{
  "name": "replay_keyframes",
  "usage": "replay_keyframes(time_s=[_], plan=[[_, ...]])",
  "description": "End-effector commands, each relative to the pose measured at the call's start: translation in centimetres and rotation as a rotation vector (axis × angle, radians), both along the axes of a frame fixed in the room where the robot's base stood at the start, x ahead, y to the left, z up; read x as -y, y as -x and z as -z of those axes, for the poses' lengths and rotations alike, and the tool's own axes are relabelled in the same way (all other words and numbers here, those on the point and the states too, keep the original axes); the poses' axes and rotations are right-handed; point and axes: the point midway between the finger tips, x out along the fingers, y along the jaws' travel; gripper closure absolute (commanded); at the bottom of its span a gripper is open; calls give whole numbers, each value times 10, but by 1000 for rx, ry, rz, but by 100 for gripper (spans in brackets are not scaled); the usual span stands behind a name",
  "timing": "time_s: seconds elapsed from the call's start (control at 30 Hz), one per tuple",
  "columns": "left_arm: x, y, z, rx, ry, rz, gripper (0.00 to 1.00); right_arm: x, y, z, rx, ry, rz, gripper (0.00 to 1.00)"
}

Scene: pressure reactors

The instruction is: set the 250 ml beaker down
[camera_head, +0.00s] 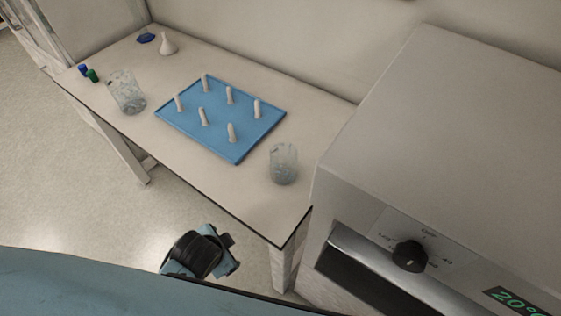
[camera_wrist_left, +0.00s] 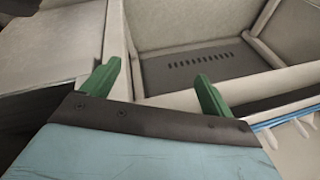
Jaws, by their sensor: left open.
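Two clear glass beakers stand upright on the bench. The larger-looking beaker (camera_head: 126,92) is at the left, and a smaller-looking beaker (camera_head: 284,163) is near the bench's right front corner. I cannot read which is the 250 ml one. My left gripper (camera_wrist_left: 155,87) is open in the left wrist view, with its two green fingers apart and nothing visible between them. Its fingers do not show in the head view. A black and blue part of my own arm shows below the bench's front edge there. My right gripper is not in view.
A blue tray (camera_head: 183,128) with several upright white pegs lies mid-bench. A white flask (camera_head: 167,44), a blue item (camera_head: 146,38) and small blue and green caps (camera_head: 92,75) are at the left. A grey oven (camera_head: 440,130) with a dial adjoins the right end.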

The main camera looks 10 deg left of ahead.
Motion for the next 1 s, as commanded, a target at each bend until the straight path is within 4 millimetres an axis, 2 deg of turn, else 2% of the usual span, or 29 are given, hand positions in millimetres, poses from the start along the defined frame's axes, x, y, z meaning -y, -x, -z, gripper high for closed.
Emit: replay_keyframes(time_s=[0.03, 0.13, 0.47, 0.7, 0.9, 1.0], plan=[[1, -3, -21, 17, -7, 13, 14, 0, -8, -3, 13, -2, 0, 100], [4, -11, -58, 58, -63, 106, 14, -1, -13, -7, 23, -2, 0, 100], [32, -59, -96, 217, -535, 768, 14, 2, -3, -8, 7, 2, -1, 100], [68, -93, -141, 312, -1123, 1349, 14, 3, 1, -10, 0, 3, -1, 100], [94, -105, -166, 309, -1546, 1648, 14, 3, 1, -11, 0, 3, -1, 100], [101, -107, -170, 298, -1661, 1718, 14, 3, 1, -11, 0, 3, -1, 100]])
